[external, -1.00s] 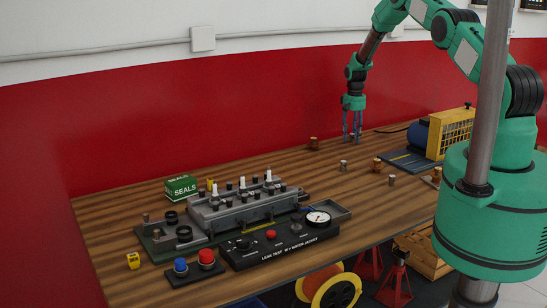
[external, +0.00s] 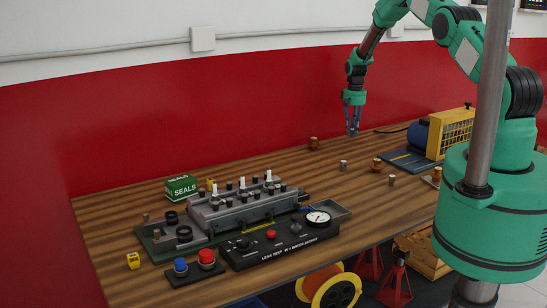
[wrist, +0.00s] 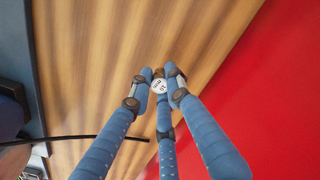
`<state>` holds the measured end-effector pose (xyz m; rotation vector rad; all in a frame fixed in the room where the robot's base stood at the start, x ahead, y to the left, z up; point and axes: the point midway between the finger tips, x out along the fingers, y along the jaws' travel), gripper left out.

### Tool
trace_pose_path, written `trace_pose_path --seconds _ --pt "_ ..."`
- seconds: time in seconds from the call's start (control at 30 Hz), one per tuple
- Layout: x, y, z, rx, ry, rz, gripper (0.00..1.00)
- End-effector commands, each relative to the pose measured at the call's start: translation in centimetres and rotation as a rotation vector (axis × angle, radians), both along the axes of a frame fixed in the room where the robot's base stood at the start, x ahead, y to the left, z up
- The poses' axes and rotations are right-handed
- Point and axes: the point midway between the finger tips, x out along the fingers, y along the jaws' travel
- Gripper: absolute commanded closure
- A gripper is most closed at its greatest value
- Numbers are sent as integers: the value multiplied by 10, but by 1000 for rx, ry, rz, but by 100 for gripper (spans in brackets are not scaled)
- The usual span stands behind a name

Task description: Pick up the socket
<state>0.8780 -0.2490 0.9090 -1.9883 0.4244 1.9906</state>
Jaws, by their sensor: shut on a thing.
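My gripper (external: 353,133) has slender blue fingers and hangs pointing down over the far part of the wooden bench, near the red wall. In the wrist view, the fingers (wrist: 160,80) close around a small socket (wrist: 159,87) with a pale round face bearing dark marks too small to read surely. The fingertips press on it from several sides and hide most of its body. In the external view the socket is too small to make out between the fingertips, which appear above the bench top.
Small metal and brown cylindrical pieces stand nearby, including a brown one (external: 314,143), a silver one (external: 343,165) and another brown one (external: 377,164). A blue and yellow machine (external: 450,135) stands right. An engine block (external: 245,205) and green SEALS box (external: 181,187) are left.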

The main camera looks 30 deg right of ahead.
Motion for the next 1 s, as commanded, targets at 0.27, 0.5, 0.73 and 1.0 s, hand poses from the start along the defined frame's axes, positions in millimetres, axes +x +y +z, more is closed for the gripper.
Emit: trace_pose_path --seconds 0.27,0.5,0.73,1.0 --pt "-23 6 16 0 0 0 100" --pt "-60 17 19 0 -1 0 100" --pt "-97 28 22 0 0 0 100" --pt "-132 38 26 0 -1 0 100"
